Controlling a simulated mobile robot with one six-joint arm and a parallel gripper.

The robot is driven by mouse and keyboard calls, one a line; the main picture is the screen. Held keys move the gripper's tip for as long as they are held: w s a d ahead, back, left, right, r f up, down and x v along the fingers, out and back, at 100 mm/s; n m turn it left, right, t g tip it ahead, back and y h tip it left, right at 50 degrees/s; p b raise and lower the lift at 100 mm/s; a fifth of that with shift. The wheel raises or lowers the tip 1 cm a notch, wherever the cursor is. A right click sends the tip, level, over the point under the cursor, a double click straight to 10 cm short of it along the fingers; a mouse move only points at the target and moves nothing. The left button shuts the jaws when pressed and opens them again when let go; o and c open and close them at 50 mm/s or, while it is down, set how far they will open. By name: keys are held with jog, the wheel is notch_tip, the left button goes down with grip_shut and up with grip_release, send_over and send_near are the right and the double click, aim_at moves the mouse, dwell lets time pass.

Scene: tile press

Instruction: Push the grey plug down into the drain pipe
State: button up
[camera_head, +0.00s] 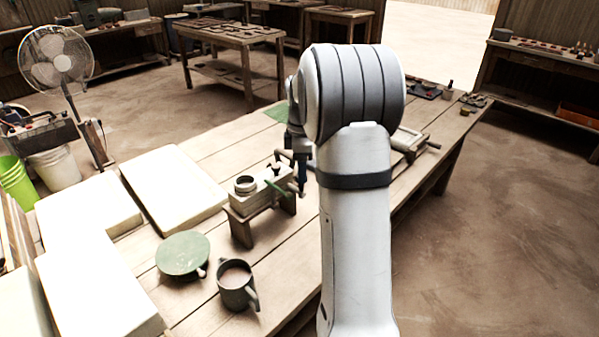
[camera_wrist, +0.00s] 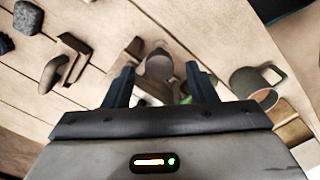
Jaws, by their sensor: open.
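A small grey block on wooden supports (camera_head: 236,206) stands on the bench, with a short round grey ring like a pipe mouth (camera_head: 245,184) on its left end. A green lever (camera_head: 278,191) and a dark knob are at its right end. I cannot tell surely which part is the grey plug. My gripper (camera_head: 294,172) is at the right end of this block, partly hidden by my arm. In the wrist view my gripper (camera_wrist: 160,86) is open, and a round grey piece (camera_wrist: 159,66) shows between and beyond its fingers. I cannot tell whether they touch it.
A mug of brown liquid (camera_head: 236,275) and a green disc (camera_head: 182,254) stand nearer on the bench. Thick white slabs (camera_head: 172,186) lie to the left. A metal fixture (camera_head: 408,139) is right of my arm. Bare planks lie behind the block.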

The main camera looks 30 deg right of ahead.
jog(key=shift+f, duration=0.8)
jog(key=shift+c, duration=0.5)
grip_shut()
